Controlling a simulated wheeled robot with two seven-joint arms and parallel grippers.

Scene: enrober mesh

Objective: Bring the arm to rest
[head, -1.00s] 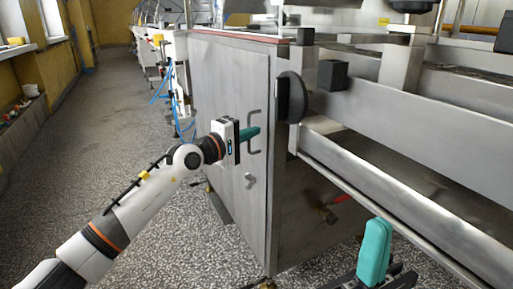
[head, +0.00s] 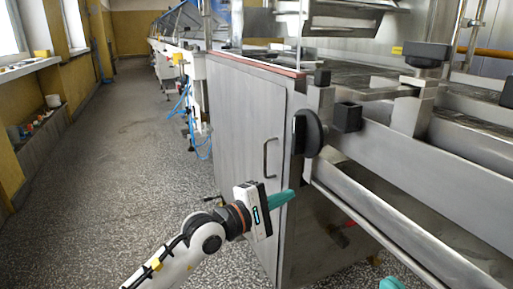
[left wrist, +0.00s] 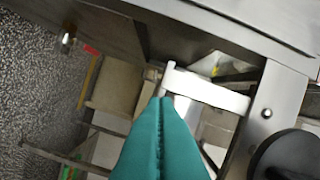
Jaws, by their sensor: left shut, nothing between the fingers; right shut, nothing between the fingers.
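My left arm comes in from the bottom left of the head view. Its gripper (head: 288,197) is shut with nothing in it; the teal fingers point right, below the door handle in the picture, in front of the steel cabinet (head: 236,125). Whether they touch it cannot be told. In the left wrist view the shut teal fingers (left wrist: 160,112) fill the lower middle, with nothing between them. Only the teal fingertips of my right gripper (head: 391,284) show at the bottom edge of the head view; they are shut, and the rest is out of the picture.
The cabinet has a door handle (head: 269,158) and a round black knob (head: 307,133). Steel rails (head: 420,205) of the machine run along the right. The speckled floor (head: 110,170) is open to the left. A white bar (left wrist: 205,90) crosses the left wrist view.

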